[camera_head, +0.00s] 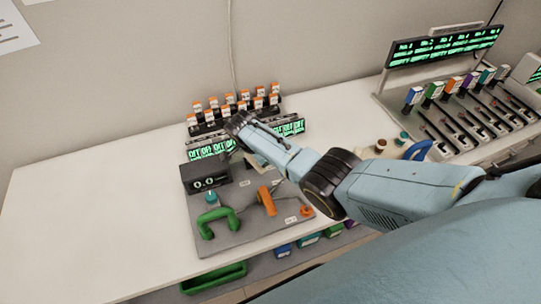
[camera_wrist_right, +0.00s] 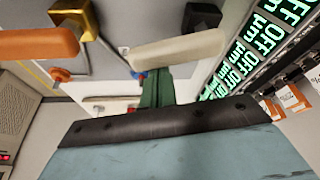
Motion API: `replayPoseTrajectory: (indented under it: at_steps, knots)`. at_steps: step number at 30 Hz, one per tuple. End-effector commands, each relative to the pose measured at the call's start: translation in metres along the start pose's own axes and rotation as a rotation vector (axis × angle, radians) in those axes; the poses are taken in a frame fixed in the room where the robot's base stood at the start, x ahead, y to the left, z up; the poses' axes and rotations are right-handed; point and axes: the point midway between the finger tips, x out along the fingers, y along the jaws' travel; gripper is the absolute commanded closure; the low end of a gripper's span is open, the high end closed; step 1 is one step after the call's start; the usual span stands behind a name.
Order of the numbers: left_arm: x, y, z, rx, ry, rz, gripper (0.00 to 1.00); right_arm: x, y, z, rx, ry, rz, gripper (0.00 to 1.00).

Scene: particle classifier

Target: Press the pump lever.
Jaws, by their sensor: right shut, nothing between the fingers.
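My right gripper (camera_head: 236,122) reaches in from the right, over the back of the grey panel (camera_head: 235,236), near the green-lit displays. It is shut and empty. In the right wrist view, a pale beige lever bar (camera_wrist_right: 180,48) lies just beyond the dark mount at the bottom, close to a narrow dark green part. I cannot tell whether they touch. An orange lever bar (camera_wrist_right: 35,43) with a gold bracket is to its left; an orange handle shows on the panel (camera_head: 267,200) in the head view. Neither bar is labelled as the pump lever. My left gripper is out of view.
A black box with a round-eyed display (camera_head: 206,178) and a green curved handle (camera_head: 218,221) stand on the panel. Orange-capped bottles (camera_head: 235,102) stand behind. A slotted dispenser rack (camera_head: 465,110) is at right. The white table is clear at left.

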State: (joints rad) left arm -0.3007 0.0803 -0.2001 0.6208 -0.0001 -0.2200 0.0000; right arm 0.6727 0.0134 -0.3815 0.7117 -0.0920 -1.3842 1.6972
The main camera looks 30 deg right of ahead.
Motion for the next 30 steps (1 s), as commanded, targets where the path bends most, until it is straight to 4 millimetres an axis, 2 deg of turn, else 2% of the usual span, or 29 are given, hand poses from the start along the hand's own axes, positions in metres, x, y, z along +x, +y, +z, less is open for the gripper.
replayPoseTrajectory:
  at_steps: [9,30]
  knots:
    - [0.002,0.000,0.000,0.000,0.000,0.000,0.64,-0.004,0.004,0.013,0.195,-0.002,0.069,1.00]
    - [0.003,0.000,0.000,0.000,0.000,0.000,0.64,-0.007,0.003,0.019,0.188,-0.003,0.064,1.00]
